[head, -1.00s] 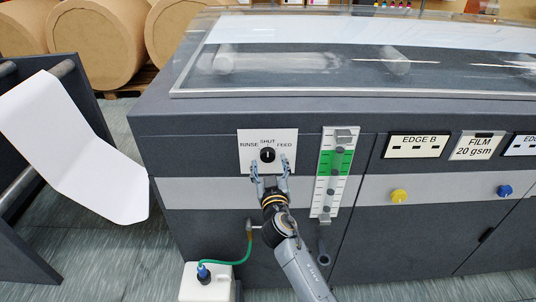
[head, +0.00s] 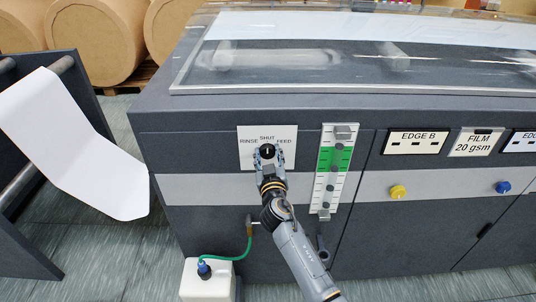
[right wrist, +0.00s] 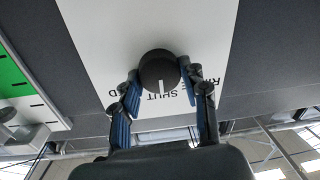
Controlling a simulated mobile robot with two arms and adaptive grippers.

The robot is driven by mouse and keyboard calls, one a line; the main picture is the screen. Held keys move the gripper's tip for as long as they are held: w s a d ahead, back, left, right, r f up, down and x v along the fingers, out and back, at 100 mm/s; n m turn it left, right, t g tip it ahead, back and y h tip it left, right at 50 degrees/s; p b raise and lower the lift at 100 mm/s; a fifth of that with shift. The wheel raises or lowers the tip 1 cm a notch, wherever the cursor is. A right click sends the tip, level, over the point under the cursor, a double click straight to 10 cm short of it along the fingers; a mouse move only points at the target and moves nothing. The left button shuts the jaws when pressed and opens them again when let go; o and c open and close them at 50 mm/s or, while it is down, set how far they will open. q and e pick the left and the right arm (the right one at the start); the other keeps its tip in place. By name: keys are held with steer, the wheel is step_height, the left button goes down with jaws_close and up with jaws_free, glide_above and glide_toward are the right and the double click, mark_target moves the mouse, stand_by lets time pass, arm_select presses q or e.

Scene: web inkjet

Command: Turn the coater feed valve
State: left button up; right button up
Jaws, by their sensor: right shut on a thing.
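The coater feed valve is a round black knob (head: 267,151) with a white pointer line, on a white plate (head: 286,133) marked RINSE, SHUT and FEED. In the head view its line points up toward SHUT. My right gripper (head: 268,158) comes from below and is shut on the knob, one finger on each side. The right wrist view shows the knob (right wrist: 158,70) between the fingertips (right wrist: 158,78), with the plate (right wrist: 110,25) upside down behind it. My left gripper is not in view.
Right of the plate is a gauge (head: 336,160) with a green band. A yellow knob (head: 398,191) and a blue knob (head: 503,187) sit further right. A green hose (head: 240,254) runs to a white container (head: 205,283) below. A white paper web (head: 80,150) hangs at left.

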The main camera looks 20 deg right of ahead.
steer(key=shift+n, duration=0.3)
steer(key=n, duration=0.5)
steer(key=shift+a, duration=0.1)
steer(key=n+g+p, duration=0.1)
steer(key=n, duration=0.4)
steer(key=shift+n, duration=0.4)
steer(key=shift+f, duration=0.1)
steer(key=o, duration=1.2)
steer(key=shift+a, duration=0.1)
steer(key=shift+c, duration=0.2)
